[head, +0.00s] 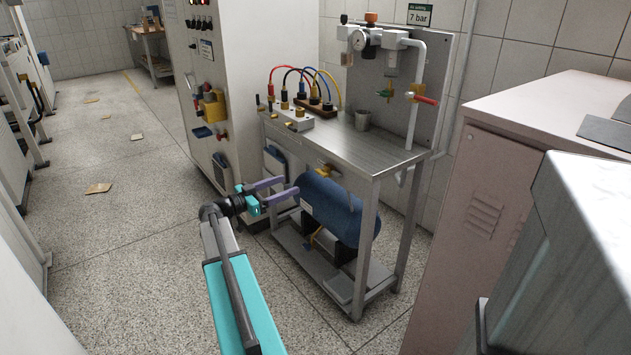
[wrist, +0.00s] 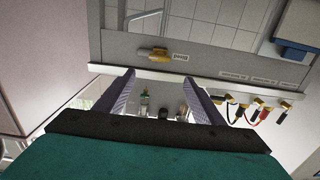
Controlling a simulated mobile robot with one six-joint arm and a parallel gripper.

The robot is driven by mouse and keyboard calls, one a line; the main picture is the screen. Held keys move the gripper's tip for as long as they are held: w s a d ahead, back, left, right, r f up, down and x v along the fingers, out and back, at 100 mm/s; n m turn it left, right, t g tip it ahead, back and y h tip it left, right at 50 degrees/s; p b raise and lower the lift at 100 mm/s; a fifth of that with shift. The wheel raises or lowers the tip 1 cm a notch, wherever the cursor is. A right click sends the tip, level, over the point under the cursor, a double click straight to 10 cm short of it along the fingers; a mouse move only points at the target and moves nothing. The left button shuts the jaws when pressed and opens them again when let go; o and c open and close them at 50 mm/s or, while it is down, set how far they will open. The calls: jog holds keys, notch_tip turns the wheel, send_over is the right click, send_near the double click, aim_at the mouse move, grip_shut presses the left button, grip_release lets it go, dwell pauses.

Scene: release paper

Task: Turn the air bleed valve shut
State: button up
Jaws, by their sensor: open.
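In the wrist view a yellow valve (wrist: 151,54) sits on a grey panel (wrist: 205,62), beside a white label that seems to read "Bleed". Its handle appears to lie roughly sideways. In the head view a small yellow fitting (head: 325,171) shows under the workbench's front edge, above the blue tank; it looks like the same valve, but details are too small. My gripper (head: 290,187) is open and empty in front of the bench, left of the fitting and apart from it. In the wrist view, my gripper (wrist: 158,76) has its two fingers spread, with the valve beyond their tips.
The blue tank (head: 335,208) lies under the metal bench (head: 352,148). A red-handled valve (head: 425,100) and a regulator gauge (head: 363,38) are at the back right. A pink cabinet (head: 485,190) stands right; open floor (head: 130,240) lies left.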

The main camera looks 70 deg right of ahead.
aim_at(319, 173)
jog(key=shift+s+d, duration=0.1)
jog(key=shift+d, duration=0.05)
jog(key=x, duration=1.3)
jog(key=shift+s+d+b, duration=0.1)
jog(key=shift+d+b, duration=0.15)
jog(key=shift+b, duration=0.15)
